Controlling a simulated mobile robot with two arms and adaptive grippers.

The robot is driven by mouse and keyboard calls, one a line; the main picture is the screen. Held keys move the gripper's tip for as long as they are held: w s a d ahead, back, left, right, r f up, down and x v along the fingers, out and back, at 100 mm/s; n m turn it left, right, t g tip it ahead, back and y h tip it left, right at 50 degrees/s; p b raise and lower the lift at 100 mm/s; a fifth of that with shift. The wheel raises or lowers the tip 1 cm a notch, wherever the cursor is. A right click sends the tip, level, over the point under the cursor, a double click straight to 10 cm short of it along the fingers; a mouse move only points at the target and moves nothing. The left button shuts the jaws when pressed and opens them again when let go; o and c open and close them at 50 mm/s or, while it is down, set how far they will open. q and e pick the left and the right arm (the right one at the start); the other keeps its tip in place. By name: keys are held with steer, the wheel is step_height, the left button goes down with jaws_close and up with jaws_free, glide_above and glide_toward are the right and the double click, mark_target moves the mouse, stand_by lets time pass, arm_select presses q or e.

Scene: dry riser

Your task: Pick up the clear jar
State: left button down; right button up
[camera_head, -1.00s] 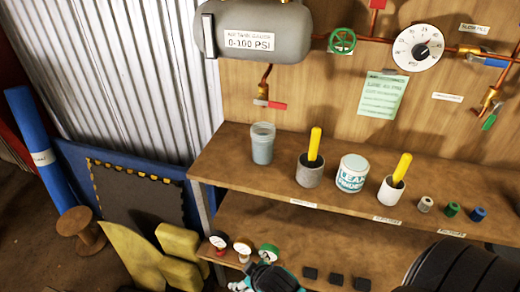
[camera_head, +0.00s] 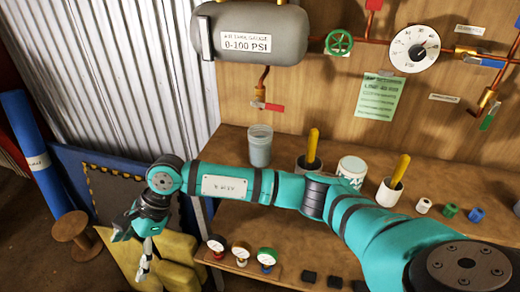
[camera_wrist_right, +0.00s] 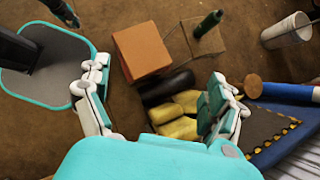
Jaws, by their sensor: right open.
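The clear jar (camera_head: 260,147) stands upright at the left end of the upper wooden shelf in the head view. It looks translucent, with greyish-blue contents. My right arm reaches across the front of the shelves, and its gripper (camera_head: 133,250) hangs past their left end, left of and lower than the jar. In the right wrist view the gripper (camera_wrist_right: 158,88) is open, with nothing between its fingers. The jar is not in that view. A small teal and dark part at that view's upper left may be my left gripper; its state is unclear.
Gauges (camera_head: 241,252) sit on the lower shelf. Yellow pieces (camera_head: 175,262) and a wooden spool (camera_head: 75,232) lie left.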

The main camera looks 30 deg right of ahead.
mark_target(251, 148)
steer(key=w+d+r+h, duration=0.2)
steer(key=w+d+h, duration=0.1)
steer(key=d, duration=0.6)
steer(key=w+d+r+t+h, duration=0.1)
steer(key=w+d+r+h, duration=0.2)
steer(key=d+h, duration=0.3)
steer(key=w+d+r+h, duration=0.2)
steer(key=w+d+h, duration=0.1)
steer(key=d, duration=1.1)
steer(key=shift+w+d+r+h, duration=0.1)
steer(key=shift+w+r+h, duration=0.15)
steer(key=shift+h, duration=0.45)
steer(key=d, duration=0.2)
steer(key=d+p, duration=0.1)
steer(key=d, duration=0.2)
steer(key=shift+w+d, duration=0.3)
steer(key=shift+d, duration=0.05)
steer(key=shift+w+d+p, duration=0.2)
steer(key=shift+d+p, duration=0.15)
steer(key=shift+d, duration=0.7)
steer(key=d, duration=0.2)
steer(key=d+f+p, duration=0.1)
steer(key=d, duration=0.1)
steer(key=shift+w, duration=0.15)
steer(key=c, duration=1.3)
